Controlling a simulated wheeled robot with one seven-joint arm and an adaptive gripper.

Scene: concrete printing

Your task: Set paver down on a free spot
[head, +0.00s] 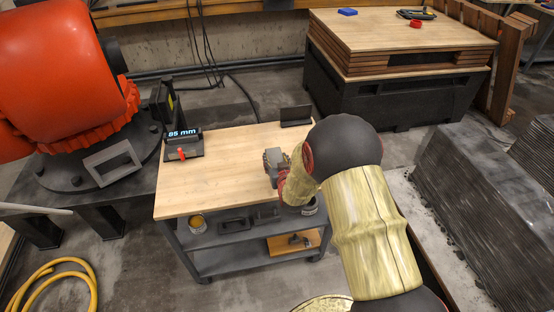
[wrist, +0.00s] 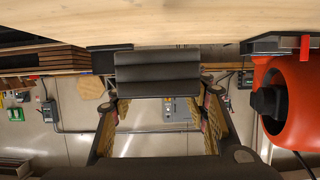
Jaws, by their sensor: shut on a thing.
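The paver (wrist: 157,73) is a dark grey, ribbed block across the fingertips of my gripper (wrist: 158,92) in the wrist view. My gripper is shut on it, with one finger at each side. In the head view my gripper (head: 273,165) is over the right part of the wooden table top (head: 220,160); my arm partly hides it, and the paver is hard to make out. The wrist view shows the table top (wrist: 150,22) along the upper edge, beyond the paver. I cannot tell the exact gap between paver and table.
A stand with an "85 mm" display (head: 183,143) sits at the table's back left, and a dark upright plate (head: 296,115) at the back right. The middle and front left of the top are clear. A big orange machine (head: 60,75) stands left; ribbed grey blocks (head: 480,200) stand right.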

